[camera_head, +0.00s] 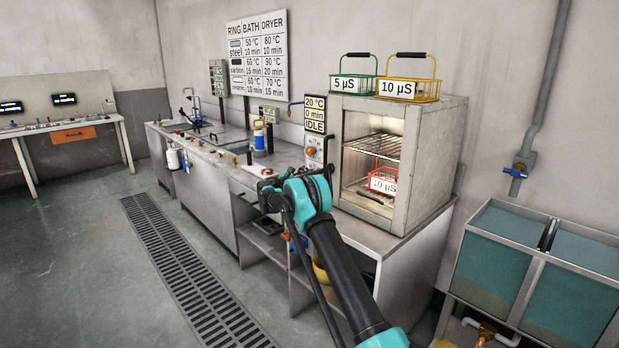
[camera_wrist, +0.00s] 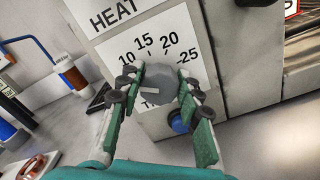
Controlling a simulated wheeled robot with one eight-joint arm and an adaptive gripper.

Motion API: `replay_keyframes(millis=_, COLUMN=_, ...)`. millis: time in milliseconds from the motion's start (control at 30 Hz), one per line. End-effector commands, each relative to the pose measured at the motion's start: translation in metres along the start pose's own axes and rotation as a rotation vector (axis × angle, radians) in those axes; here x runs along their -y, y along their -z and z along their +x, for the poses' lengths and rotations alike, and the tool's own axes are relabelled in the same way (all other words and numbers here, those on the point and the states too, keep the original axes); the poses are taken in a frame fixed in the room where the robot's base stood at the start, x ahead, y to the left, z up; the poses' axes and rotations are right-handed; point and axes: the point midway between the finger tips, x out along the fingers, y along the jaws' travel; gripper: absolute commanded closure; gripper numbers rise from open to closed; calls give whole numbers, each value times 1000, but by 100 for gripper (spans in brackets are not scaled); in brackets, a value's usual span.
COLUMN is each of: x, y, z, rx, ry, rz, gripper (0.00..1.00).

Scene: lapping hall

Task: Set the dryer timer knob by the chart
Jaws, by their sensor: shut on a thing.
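In the wrist view my gripper (camera_wrist: 150,82) is shut on the grey timer knob (camera_wrist: 163,77), a finger on either side. A pale mark on the knob points to picture left. The scale numbers 10, 15, 20 and 25 show around it; the label below is mostly hidden. In the head view the dryer (camera_head: 425,150) stands on the bench, and its display (camera_head: 315,113) reads 20 °C, 0 min, IDLE. The wall chart (camera_head: 258,55) lists dryer settings: steel 80 °C 10 min, carbon 90 °C 20 min, ceramic 70 °C 15 min.
A red basket (camera_head: 383,179) sits inside the lit dryer. A green basket (camera_head: 353,84) and a yellow basket (camera_head: 408,89) stand on top. A blue button (camera_wrist: 180,123) is just below the knob. Blue-green tanks (camera_head: 545,265) stand at right; the floor at left is clear.

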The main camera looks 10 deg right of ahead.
Motion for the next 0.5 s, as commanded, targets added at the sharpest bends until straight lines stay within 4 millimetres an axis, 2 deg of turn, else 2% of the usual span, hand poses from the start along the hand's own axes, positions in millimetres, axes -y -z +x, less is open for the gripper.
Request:
replay_keyframes(millis=200, x=1, y=0, z=-1, rx=0, ry=1, rz=155, gripper=94)
replay_keyframes(millis=500, x=2, y=1, z=-1, rx=0, ry=1, rz=292, gripper=94)
